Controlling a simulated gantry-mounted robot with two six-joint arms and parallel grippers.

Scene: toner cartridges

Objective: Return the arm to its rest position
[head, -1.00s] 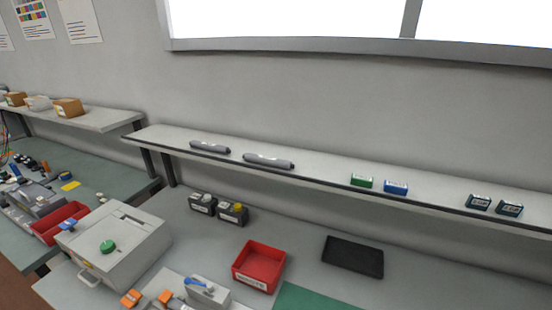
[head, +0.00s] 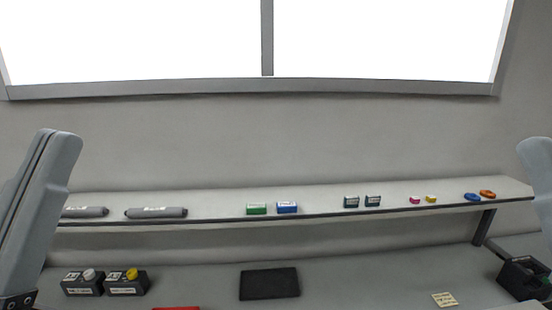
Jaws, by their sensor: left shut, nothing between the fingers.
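My left arm (head: 38,215) shows as a grey link standing upright at the left edge of the head view. My right arm (head: 540,180) shows only as a rounded grey link at the right edge. The fingers of both grippers are out of view. Neither visible arm part has anything on it.
A wall shelf holds grey toner tubes (head: 156,212), a green box (head: 257,208), a blue box (head: 287,207), dark cartridges (head: 351,202) and small coloured pieces.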

